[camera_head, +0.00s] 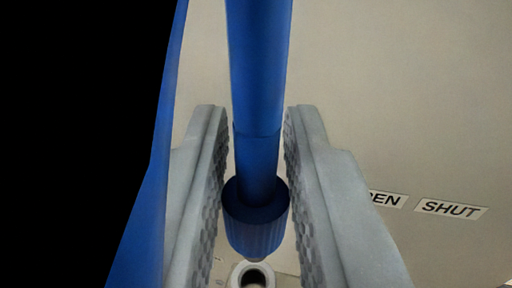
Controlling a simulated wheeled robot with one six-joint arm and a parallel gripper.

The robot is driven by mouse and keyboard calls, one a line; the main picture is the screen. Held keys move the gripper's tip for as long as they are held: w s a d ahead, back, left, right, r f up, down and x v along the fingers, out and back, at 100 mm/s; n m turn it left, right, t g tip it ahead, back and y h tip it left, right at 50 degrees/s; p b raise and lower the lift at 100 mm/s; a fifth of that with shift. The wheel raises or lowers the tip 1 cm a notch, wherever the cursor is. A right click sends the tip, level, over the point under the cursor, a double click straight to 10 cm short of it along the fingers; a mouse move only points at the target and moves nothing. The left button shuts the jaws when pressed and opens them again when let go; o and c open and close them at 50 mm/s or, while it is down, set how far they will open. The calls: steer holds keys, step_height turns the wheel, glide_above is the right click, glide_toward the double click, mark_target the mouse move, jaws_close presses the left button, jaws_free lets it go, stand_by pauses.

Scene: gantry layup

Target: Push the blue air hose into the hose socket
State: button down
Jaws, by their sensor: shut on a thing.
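The blue air hose (258,75) runs down from the top of the view between the two grey finger pads of my gripper (257,190). The gripper is shut on it. The hose ends in a darker blue ribbed collar (256,230), which points downward in the picture. Just below the collar is a pale round socket with a dark hole, the hose socket (252,276), partly cut off by the bottom edge. The collar's end appears close to the socket and roughly in line with it. I cannot tell whether they touch.
A beige panel (420,90) fills the background. It carries a label reading SHUT (450,209) and another ending in "EN" (388,200), partly hidden by the right finger. A blue band (150,200) runs along the left, beside a black area.

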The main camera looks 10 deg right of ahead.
mark_target(255, 259)
steer(key=shift+f, duration=1.15)
steer(key=shift+f, duration=1.4)
stand_by(0.8)
steer(key=c, duration=1.2)
jaws_free()
steer(key=shift+c, duration=0.2)
steer(key=shift+s, duration=0.1)
steer(key=s+a, duration=0.1)
steer(key=s, duration=1.6)
steer(key=shift+a, duration=0.3)
steer(key=shift+s, duration=0.1)
